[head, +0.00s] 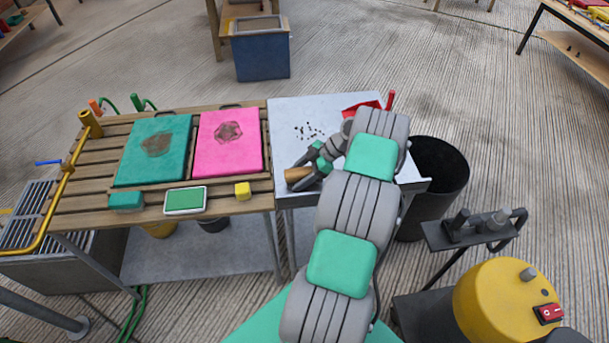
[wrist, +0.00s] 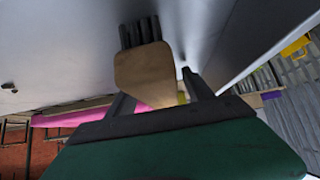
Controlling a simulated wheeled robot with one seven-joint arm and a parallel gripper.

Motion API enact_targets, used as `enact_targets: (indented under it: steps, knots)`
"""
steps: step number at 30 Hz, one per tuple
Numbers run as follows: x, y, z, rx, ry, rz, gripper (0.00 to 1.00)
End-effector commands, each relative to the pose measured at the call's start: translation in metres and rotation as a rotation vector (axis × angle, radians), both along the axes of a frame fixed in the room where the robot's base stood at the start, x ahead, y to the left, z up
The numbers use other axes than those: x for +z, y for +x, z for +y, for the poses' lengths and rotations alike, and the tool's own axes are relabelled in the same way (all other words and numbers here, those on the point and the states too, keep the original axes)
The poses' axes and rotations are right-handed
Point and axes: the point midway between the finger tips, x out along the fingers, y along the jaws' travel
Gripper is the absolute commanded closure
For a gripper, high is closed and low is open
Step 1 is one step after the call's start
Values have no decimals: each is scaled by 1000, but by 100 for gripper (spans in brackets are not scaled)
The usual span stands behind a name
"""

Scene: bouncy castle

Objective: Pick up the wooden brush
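The wooden brush (head: 297,174) lies at the near left edge of the grey metal table (head: 290,112), partly hidden by my gripper. My gripper (head: 298,172) is low over that edge, its dark fingers on either side of the tan wood. In the wrist view the brush (wrist: 146,75) shows as a tan wooden block with dark bristles at its top. It overlaps the left finger of my gripper (wrist: 157,85). A narrow gap shows between the wood and the right finger, so the gripper looks open around the brush.
Dark crumbs (head: 308,131) and a red dustpan (head: 362,109) are on the metal table. A slatted wooden bench (head: 95,165) with green and pink mats adjoins it on the left. A black bin (head: 440,170) stands to the right.

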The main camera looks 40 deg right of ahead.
Motion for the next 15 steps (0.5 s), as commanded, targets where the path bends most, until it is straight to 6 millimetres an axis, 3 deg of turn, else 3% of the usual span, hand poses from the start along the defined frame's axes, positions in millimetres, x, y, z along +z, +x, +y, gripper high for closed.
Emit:
enact_targets:
  steps: [15]
  knots:
    - [0, 0, 0, 0, 0, 0, 83]
